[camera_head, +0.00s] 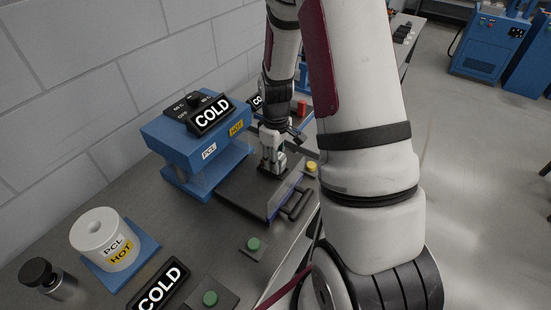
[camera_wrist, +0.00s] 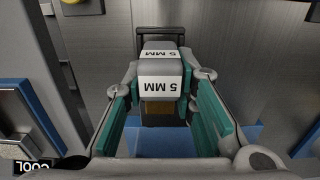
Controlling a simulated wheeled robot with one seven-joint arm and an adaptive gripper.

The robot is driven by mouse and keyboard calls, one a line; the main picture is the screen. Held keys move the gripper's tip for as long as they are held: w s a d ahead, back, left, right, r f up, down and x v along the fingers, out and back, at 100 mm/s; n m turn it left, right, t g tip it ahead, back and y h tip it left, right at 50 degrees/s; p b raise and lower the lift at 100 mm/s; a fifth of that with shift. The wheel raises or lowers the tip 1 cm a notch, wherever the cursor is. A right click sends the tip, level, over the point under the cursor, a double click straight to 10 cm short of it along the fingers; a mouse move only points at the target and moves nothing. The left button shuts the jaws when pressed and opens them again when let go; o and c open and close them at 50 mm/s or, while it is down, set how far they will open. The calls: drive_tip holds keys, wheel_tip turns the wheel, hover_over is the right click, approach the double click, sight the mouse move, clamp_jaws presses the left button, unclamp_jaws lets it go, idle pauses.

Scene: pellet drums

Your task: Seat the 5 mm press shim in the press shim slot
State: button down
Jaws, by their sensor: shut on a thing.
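My gripper (camera_wrist: 161,92) is shut on the 5 mm press shim (camera_wrist: 160,68), a grey block with white "5 MM" labels, in the wrist view. The teal finger pads lie on its left and right sides. A brownish part shows low on the block, and blue surface shows below it. In the head view my gripper (camera_head: 272,155) points down over a dark slab (camera_head: 238,198) in front of the blue press (camera_head: 190,135). The shim's lower end is hidden there. I cannot make out the press shim slot or whether the shim touches it.
The press carries a "COLD" sign (camera_head: 212,115). A black handle (camera_head: 298,204) stands at the slab's front. A yellow button (camera_head: 311,166) and green buttons (camera_head: 253,244) (camera_head: 210,298) sit along the bench edge. A white "PCL HOT" drum (camera_head: 103,240) stands at the left on a blue base.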

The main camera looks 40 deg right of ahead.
drive_tip(key=shift+f, duration=0.6)
idle(0.3)
drive_tip(key=c, duration=1.2)
unclamp_jaws()
drive_tip(key=shift+c, duration=0.2)
wheel_tip(320, 180, up, 12)
drive_tip(key=shift+a+r, duration=0.15)
drive_tip(key=shift+r, duration=0.2)
drive_tip(key=s+a+r+m+t, duration=0.25)
drive_tip(key=s+a+r, duration=0.25)
drive_tip(key=a+r, duration=0.6)
drive_tip(key=s+a+r+t, duration=0.1)
drive_tip(key=s+a+r, duration=0.1)
drive_tip(key=s+r, duration=0.2)
drive_tip(key=s+a+r+m+t+b, duration=0.1)
drive_tip(key=s+a+r+t, duration=0.1)
drive_tip(key=s, duration=0.4)
drive_tip(key=shift+s+a+r, duration=0.35)
drive_tip(key=shift+a+r, duration=0.1)
drive_tip(key=shift+r, duration=0.5)
